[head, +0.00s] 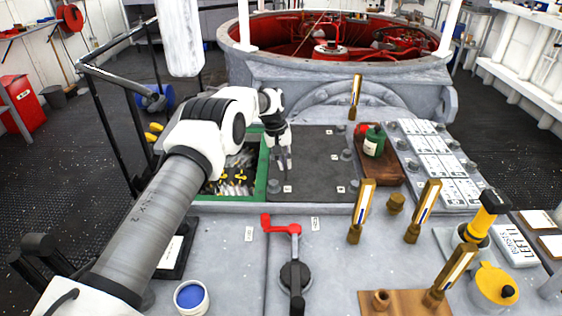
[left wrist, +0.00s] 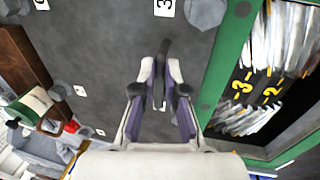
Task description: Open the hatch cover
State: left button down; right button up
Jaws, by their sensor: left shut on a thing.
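The hatch cover (head: 315,165) is a flat dark grey plate on the deck, with grey round studs and small number labels along its edges. To its left is an opening with a green frame (head: 262,178), and yellow-marked contents show inside it. The cover (left wrist: 110,40) and the green frame (left wrist: 213,85) lie side by side in the left wrist view. My left gripper (head: 285,166) points down over the cover's left part. In the left wrist view its fingers (left wrist: 161,68) are shut on a slim dark handle (left wrist: 164,48). My right gripper is not in view.
A red crank lever (head: 282,227) stands in front of the cover. A green bottle (head: 374,140) on a wooden tray (head: 387,178) is to its right. Several brass gauges, including one nearby (head: 361,211), stand at the front right. A large red-lined well (head: 270,45) lies behind.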

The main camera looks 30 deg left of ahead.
pick_arm(q)
jog(key=c, duration=1.2)
grip_release()
jog(key=shift+a+f, duration=0.1)
jog(key=shift+f, duration=0.05)
jog(key=v, duration=1.2)
